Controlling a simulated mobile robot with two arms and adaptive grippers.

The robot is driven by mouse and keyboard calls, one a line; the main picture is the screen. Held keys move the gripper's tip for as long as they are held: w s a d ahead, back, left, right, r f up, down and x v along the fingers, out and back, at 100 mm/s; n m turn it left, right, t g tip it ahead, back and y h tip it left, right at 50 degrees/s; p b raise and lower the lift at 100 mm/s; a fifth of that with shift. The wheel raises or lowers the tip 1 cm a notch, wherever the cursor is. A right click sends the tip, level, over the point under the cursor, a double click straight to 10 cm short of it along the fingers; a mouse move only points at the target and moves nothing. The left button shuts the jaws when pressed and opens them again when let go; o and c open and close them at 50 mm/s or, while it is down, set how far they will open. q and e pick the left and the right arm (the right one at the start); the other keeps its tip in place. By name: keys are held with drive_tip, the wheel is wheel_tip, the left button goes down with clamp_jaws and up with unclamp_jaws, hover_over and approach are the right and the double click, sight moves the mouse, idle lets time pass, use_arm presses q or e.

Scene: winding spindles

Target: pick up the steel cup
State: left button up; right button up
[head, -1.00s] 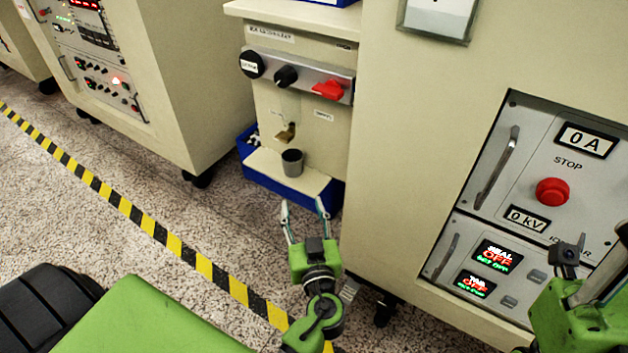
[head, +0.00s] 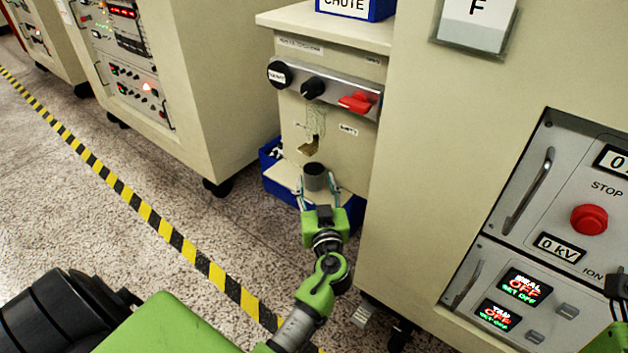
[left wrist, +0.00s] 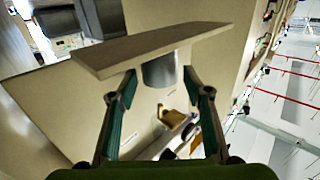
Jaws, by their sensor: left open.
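The steel cup (head: 315,176) is a small grey cylinder standing upright on the beige ledge (head: 283,173) at the front of the dispenser. My left gripper (head: 317,187) is open at the near side of the cup. Its fingertips lie to the left and right of the cup in the head view. In the left wrist view the cup (left wrist: 159,70) shows between the open fingers (left wrist: 160,84), against the ledge (left wrist: 140,46), with gaps on both sides. My right gripper (head: 616,286) is only partly in view at the right edge; its jaws cannot be made out.
The dispenser has dark knobs, a red lever (head: 356,102) and an opening (head: 309,147) above the cup. A blue bin (head: 349,212) surrounds the ledge. A tall cabinet (head: 425,150) stands close on the right. Open floor (head: 225,215) with a striped tape line lies to the left.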

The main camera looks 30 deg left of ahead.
use_arm(q)
drive_tip(key=shift+x, duration=1.05)
drive_tip(key=c, duration=1)
